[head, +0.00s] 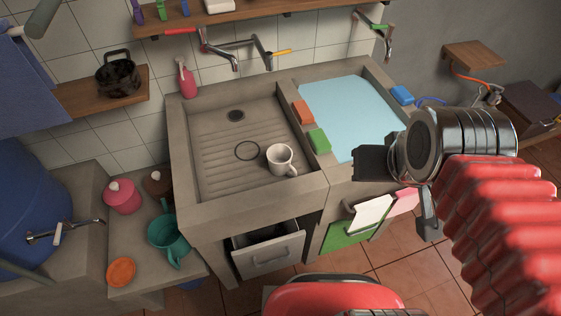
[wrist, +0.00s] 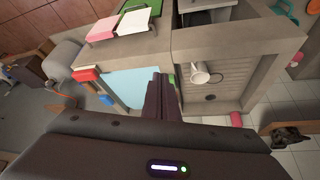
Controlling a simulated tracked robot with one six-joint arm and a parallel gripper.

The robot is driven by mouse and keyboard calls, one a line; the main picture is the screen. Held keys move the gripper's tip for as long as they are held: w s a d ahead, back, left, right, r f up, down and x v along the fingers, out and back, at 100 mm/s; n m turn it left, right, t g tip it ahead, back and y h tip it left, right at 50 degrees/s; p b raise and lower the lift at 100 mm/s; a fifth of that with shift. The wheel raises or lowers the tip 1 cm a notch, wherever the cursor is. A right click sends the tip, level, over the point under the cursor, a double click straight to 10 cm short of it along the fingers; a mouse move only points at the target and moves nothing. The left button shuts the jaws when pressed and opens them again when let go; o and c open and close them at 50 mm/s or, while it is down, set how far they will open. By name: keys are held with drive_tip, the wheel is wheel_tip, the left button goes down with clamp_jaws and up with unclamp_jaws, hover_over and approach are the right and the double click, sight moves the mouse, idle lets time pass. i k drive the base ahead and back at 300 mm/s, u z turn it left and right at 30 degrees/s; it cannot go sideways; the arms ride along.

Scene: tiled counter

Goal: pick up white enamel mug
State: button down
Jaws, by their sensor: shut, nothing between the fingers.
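The white enamel mug (head: 280,158) stands upright in the ribbed stone sink basin (head: 215,160), near its front right corner, with its handle toward the front right. My gripper (head: 372,163) is shut and empty. It hangs above the front of the blue-water basin, to the right of the mug and well apart from it. In the wrist view my gripper (wrist: 162,80) shows its two dark fingers together, hiding part of the counter.
A basin of light blue water (head: 350,110) adjoins the sink, with an orange sponge (head: 303,112) and green sponge (head: 319,140) on the divider. Taps (head: 245,45) reach over the back. An open drawer (head: 268,254) is below. A teal pot (head: 168,238) stands at left.

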sight(279, 155)
drive_tip(key=u, duration=0.1)
drive_tip(key=k, duration=1.3)
drive_tip(key=u, duration=1.1)
drive_tip(key=i, duration=0.95)
